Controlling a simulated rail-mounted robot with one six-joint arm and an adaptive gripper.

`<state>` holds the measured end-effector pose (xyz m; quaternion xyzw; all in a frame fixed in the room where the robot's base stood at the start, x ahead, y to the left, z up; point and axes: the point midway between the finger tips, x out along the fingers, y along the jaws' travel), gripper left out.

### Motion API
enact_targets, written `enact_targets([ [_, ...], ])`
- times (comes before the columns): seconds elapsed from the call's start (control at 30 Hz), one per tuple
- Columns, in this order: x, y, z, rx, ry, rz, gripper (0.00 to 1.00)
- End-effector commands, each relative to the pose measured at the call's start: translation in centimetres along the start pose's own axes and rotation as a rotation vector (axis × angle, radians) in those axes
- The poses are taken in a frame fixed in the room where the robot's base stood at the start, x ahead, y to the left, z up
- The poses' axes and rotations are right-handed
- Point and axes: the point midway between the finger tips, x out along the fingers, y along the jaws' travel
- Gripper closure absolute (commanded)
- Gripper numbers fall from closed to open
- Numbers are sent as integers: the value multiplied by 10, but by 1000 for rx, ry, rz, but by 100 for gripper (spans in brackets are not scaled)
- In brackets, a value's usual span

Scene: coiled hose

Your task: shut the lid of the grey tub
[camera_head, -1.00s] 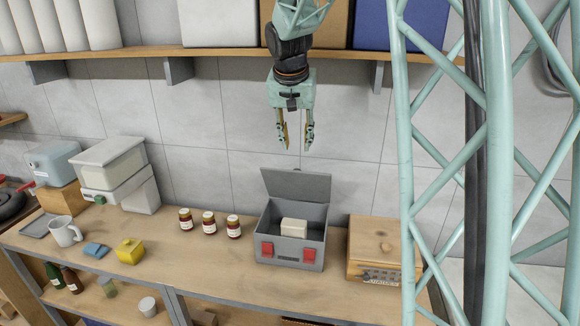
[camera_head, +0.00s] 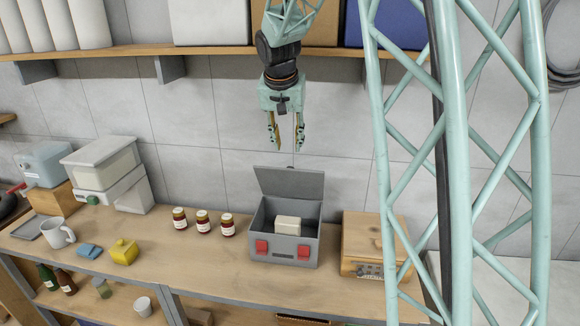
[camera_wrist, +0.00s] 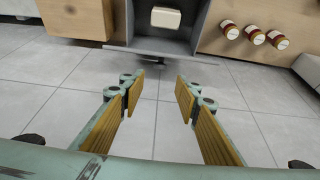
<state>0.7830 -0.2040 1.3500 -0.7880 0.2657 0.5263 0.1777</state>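The grey tub (camera_head: 284,252) stands on the wooden bench with two red latches on its front. Its lid (camera_head: 288,183) is hinged at the back and stands open, raised near upright. A cream block (camera_head: 287,225) lies inside the tub. In the wrist view the tub's inside (camera_wrist: 164,41) shows at the top with the cream block (camera_wrist: 165,17), and the lid (camera_wrist: 160,55) shows as a thin edge. My gripper (camera_head: 287,150) hangs pointing down above the lid, apart from it. Its fingers are spread with nothing between them, also in the wrist view (camera_wrist: 158,90).
A wooden box (camera_head: 372,245) stands right of the tub. Several jars with red contents (camera_head: 203,222) stand to its left. A yellow pot (camera_head: 124,252), blue sponge-like block (camera_head: 89,250) and mug (camera_head: 59,233) are farther left. A shelf (camera_head: 220,57) runs above, behind my arm.

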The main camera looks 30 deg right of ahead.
Motion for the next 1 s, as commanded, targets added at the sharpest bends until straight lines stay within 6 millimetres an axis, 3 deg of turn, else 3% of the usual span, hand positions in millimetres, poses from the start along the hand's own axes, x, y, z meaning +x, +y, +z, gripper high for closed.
enact_targets([
  [1.0, 107, 0, 0, 0, -1, 0, 70],
])
